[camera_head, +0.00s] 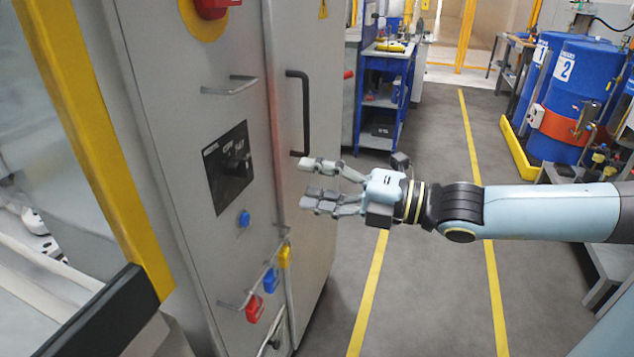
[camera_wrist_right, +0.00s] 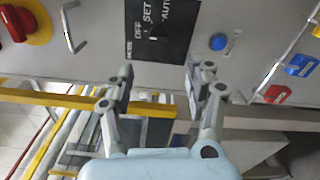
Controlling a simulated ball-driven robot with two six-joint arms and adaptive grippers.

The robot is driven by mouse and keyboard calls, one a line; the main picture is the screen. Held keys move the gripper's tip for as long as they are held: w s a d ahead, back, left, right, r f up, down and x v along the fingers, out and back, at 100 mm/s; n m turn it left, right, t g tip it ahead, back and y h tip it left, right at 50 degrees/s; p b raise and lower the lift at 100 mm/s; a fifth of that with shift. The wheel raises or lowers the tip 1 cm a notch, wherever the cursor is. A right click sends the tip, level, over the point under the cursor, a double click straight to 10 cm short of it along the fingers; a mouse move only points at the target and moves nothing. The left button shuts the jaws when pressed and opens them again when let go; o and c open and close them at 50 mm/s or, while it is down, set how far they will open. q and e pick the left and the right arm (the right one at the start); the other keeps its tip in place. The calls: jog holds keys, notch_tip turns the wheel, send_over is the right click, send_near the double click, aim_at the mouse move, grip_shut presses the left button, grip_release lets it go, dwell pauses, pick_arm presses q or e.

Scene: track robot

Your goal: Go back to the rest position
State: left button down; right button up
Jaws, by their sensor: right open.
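My right gripper (camera_head: 312,183) reaches in from the right in the head view, with its two fingers spread and nothing between them. It is in front of the grey cabinet (camera_head: 180,120), close to a black switch panel (camera_head: 229,168) and a blue button (camera_head: 244,219). In the right wrist view the open fingers (camera_wrist_right: 158,82) point at the panel (camera_wrist_right: 160,28), which has white lettering. The blue button also shows there (camera_wrist_right: 218,42). Whether the fingertips touch the cabinet cannot be told. My left gripper is not in view.
Metal handles (camera_head: 230,86), a black door handle (camera_head: 300,112) and red, blue and yellow padlocks (camera_head: 270,279) stick out from the cabinet. A yellow post (camera_head: 95,140) stands at left. Blue barrels (camera_head: 568,98) stand at the back right. Floor between yellow lines (camera_head: 435,270) is clear.

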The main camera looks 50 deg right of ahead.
dwell(0.6)
jog(key=d+f+m+h+b, duration=0.4)
jog(key=f+m+h, duration=0.1)
jog(key=f, duration=1)
jog(key=s+f+m+g+h+b, duration=0.1)
jog(key=s+f+m+g, duration=0.15)
jog(key=f, duration=0.75)
jog(key=s+f+m+g+h+b, duration=0.15)
jog(key=s+f+m, duration=0.25)
jog(key=f, duration=0.6)
jog(key=s+a+f+m+g+b, duration=0.1)
jog(key=s+a+f+m+g, duration=0.15)
jog(key=s+f, duration=0.45)
jog(key=s+a+f+m+g, duration=0.2)
jog(key=s+f+m+g, duration=0.15)
jog(key=s+f, duration=0.4)
jog(key=s+a+f+m+g, duration=0.2)
jog(key=s+f+m+g, duration=0.1)
jog(key=s, duration=0.4)
jog(key=s+a+f+m+g, duration=0.2)
jog(key=s+f+m, duration=0.1)
jog(key=s, duration=0.5)
jog(key=shift+f+m+g, duration=0.35)
jog(key=shift+f+g, duration=0.05)
jog(key=shift+f, duration=0.3)
